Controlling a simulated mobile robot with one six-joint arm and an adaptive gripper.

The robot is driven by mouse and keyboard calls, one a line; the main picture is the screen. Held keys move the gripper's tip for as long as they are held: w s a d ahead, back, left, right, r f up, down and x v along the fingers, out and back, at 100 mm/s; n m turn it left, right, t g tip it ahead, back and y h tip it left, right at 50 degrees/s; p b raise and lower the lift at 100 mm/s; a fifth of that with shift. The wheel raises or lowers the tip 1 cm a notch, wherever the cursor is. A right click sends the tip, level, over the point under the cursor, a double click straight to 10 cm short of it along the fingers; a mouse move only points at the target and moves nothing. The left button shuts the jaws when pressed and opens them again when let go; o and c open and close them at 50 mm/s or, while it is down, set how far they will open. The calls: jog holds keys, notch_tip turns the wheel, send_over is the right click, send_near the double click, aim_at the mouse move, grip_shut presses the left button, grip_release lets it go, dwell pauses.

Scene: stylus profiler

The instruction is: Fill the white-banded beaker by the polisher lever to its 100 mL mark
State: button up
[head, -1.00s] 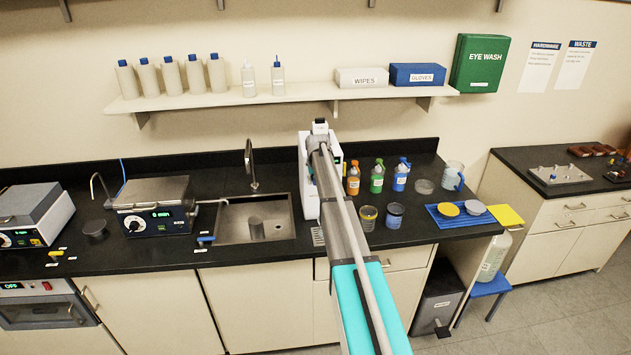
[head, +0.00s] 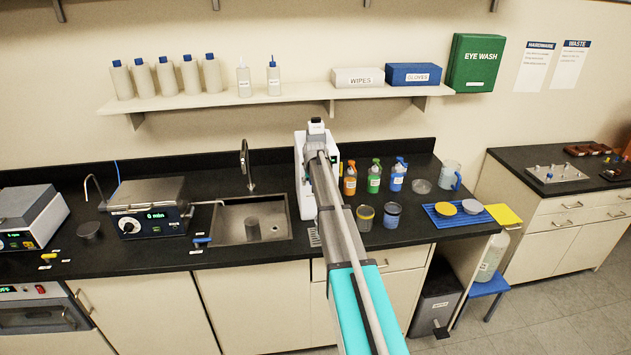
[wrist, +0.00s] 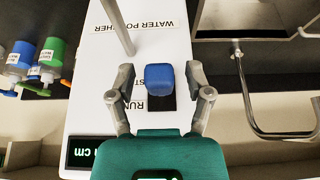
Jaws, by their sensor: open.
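The white water polisher (head: 303,178) stands at the right of the sink, partly hidden behind my arm. In the wrist view its top (wrist: 95,50) carries upside-down lettering, with RUN legible. A blue lever knob (wrist: 159,78) stands over a dark slot between the fingers of my gripper (wrist: 160,85). The gripper is open, with a finger on each side of the knob and visible gaps. In the head view my arm hides the fingers. No white-banded beaker can be made out; a grate (head: 314,237) shows at the polisher's foot, partly hidden.
Two small containers, one yellow-rimmed (head: 364,217) and one blue (head: 391,216), stand in front. A clear jug (head: 450,174) and a blue tray (head: 434,219) lie farther right. The sink (head: 230,238) has a tall faucet.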

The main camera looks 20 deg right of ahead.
jog(key=shift+s+f+t+h+b, duration=0.15)
jog(key=shift+f+t+b, duration=0.2)
jog(key=shift+t+b, duration=0.3)
jog(key=shift+f+t+h+b, duration=0.15)
jog(key=shift+f+t+b, duration=0.2)
jog(key=shift+t+b, duration=0.3)
jog(key=shift+f+t+b, duration=0.15)
jog(key=shift+t+b, duration=0.35)
jog(key=shift+b, duration=0.5)
jog(key=shift+s+a+r+p, duration=0.15)
jog(key=shift+r+p, duration=0.2)
jog(key=shift+r, duration=0.2)
jog(key=p+v, duration=0.8)
jog(key=v, duration=0.4)
jog(key=shift+s+a+p, duration=0.25)
jog(key=shift+s+p, duration=0.15)
jog(key=shift+s, duration=0.05)
